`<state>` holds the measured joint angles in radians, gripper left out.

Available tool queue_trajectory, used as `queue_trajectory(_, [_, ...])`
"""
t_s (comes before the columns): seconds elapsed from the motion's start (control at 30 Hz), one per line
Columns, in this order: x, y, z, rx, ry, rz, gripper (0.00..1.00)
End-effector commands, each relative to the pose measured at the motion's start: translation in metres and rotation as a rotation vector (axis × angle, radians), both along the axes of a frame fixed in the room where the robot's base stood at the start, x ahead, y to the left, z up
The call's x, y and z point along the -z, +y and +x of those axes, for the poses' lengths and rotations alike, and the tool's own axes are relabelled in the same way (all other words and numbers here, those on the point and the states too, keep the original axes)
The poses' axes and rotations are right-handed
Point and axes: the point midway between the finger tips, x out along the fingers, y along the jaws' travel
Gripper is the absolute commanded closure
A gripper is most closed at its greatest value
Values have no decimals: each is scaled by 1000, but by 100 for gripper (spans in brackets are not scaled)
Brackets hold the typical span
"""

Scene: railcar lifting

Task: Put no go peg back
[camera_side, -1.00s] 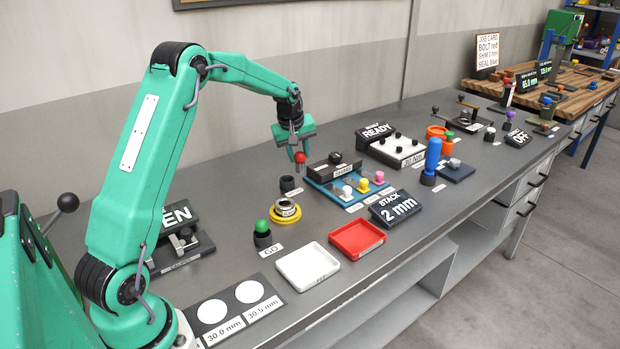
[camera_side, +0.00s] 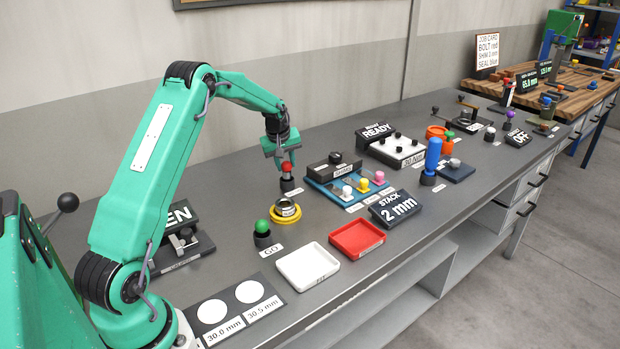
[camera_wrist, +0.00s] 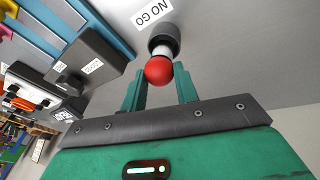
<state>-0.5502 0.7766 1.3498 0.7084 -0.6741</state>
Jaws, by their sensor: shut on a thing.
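The no go peg has a red ball top (camera_side: 287,167) and a pale shank. In the side view it stands upright over its dark round holder (camera_side: 289,184), directly below my gripper (camera_side: 284,163). In the wrist view the red ball (camera_wrist: 158,71) is between my two green fingers (camera_wrist: 160,88), and the shank runs into the dark holder (camera_wrist: 164,40) beside the NO GO label (camera_wrist: 153,12). My gripper is shut on the peg. How deep the peg sits in the holder is hard to tell.
The blue shim tray (camera_side: 330,192) with its dark block stands just right of the holder. A yellow ring gauge (camera_side: 286,211) and the green-topped GO peg (camera_side: 262,228) are in front. White (camera_side: 307,279) and red (camera_side: 374,242) trays lie nearer the bench edge.

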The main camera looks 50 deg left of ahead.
Motion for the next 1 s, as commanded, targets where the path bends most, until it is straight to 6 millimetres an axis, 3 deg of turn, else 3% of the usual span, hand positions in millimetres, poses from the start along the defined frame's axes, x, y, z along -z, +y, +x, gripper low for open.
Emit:
queue_trajectory(0.2, [19, 0, 0, 0, 0, 0, 93])
queue_trajectory(0.63, [23, 0, 0, 0, 0, 0, 93])
queue_trajectory(0.67, [23, 0, 0, 0, 0, -1, 66])
queue_trajectory(0.77, [23, 0, 0, 0, 1, -1, 48])
queue_trajectory(1.0, [23, 0, 0, 0, 0, -1, 48])
